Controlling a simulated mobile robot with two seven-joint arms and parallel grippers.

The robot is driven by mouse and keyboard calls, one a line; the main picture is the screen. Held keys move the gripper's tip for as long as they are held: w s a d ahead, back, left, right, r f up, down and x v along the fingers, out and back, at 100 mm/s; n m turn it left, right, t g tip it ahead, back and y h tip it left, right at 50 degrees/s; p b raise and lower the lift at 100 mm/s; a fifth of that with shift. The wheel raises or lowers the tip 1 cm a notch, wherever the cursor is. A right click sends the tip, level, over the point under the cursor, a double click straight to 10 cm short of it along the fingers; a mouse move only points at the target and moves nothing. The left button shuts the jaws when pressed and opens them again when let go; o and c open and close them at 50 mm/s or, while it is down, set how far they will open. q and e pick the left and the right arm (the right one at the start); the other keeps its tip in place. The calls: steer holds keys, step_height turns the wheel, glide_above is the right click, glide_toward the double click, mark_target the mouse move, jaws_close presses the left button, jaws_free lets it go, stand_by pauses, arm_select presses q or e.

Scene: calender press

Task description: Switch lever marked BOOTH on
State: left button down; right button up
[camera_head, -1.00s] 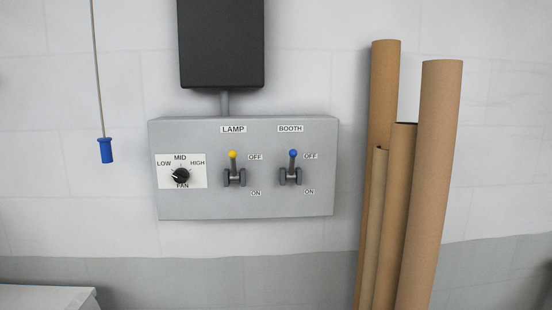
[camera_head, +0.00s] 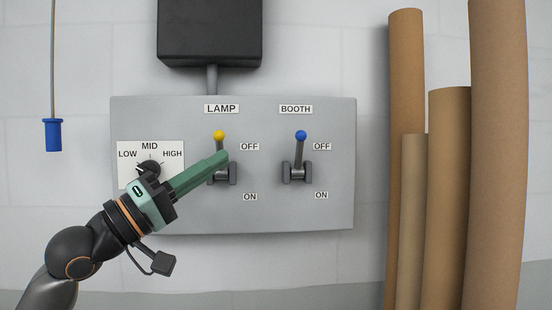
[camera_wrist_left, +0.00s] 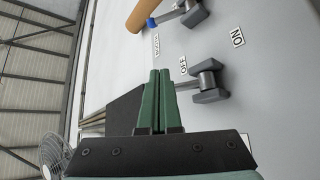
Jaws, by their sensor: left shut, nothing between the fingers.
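The BOOTH lever (camera_head: 300,153) has a blue ball tip and points up, beside its OFF label (camera_head: 322,146); its ON label (camera_head: 321,195) is lower. The LAMP lever (camera_head: 219,144) with a yellow tip also points up, left of it. My left gripper (camera_head: 224,156) is shut and empty, its green fingers pointing up and right across the LAMP lever's lower part in the head view. Touching cannot be told. My right gripper is out of view.
The grey control panel (camera_head: 290,220) also carries a fan knob (camera_head: 149,168), partly covered by my left gripper. A black box (camera_head: 210,30) is above. A blue-handled pull cord (camera_head: 53,135) hangs at left. Cardboard tubes (camera_head: 495,150) stand to the right.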

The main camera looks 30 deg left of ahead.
mark_target(256, 128)
arm_select(q)
steer(key=shift+a+r, duration=0.1)
steer(key=shift+r, duration=0.2)
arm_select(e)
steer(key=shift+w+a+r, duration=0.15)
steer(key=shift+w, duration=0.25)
arm_select(q)
steer(key=p+x, duration=0.9)
steer(key=p, duration=0.2)
steer(key=shift+w+r, duration=0.15)
steer(key=shift+r, duration=0.35)
steer(key=shift+w+d+f+p, duration=0.1)
steer(key=shift+w+d+f, duration=0.1)
steer(key=shift+d+f, duration=0.35)
steer(key=shift+w+d+f+p, duration=0.1)
steer(key=shift+w+d+f, duration=0.1)
steer(key=shift+d, duration=0.55)
steer(key=shift+w+d+f+p, duration=0.15)
steer(key=shift+d+f, duration=0.25)
steer(key=shift+d, duration=0.25)
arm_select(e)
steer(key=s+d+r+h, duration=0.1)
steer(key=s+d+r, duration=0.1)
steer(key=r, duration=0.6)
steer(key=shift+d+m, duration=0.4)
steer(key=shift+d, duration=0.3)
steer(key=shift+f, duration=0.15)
